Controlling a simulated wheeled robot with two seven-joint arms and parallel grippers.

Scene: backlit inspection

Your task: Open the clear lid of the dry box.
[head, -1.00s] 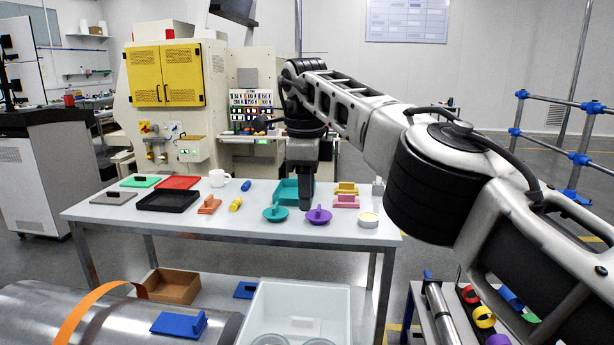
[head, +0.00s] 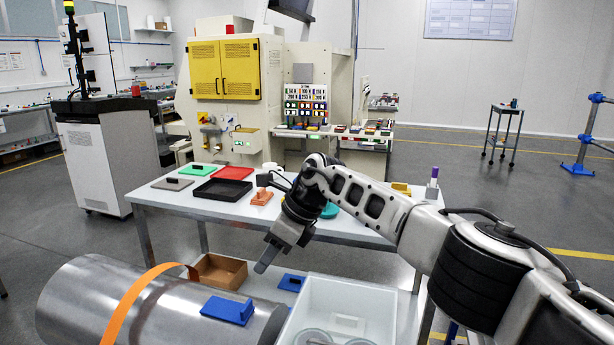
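A pale, see-through-looking box (head: 352,294) is at the bottom edge in the head view, and I take it to be the dry box. Round clear shapes and a small pale block show inside or through its top. I cannot tell the clear lid's edges apart from the box. The box's near part is cut off by the frame. My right gripper (head: 266,262) points down and left, above and beyond the box's far left corner, apart from it. Only one finger shows clearly, so its opening cannot be told. Nothing is visibly held. My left gripper is not in view.
A metal cylinder (head: 75,300) with an orange band (head: 130,302) and a blue handled block (head: 228,310) lies left of the box. A brown carton (head: 222,272) and a blue piece (head: 291,283) are beyond. A work table (head: 160,197) with trays stands behind.

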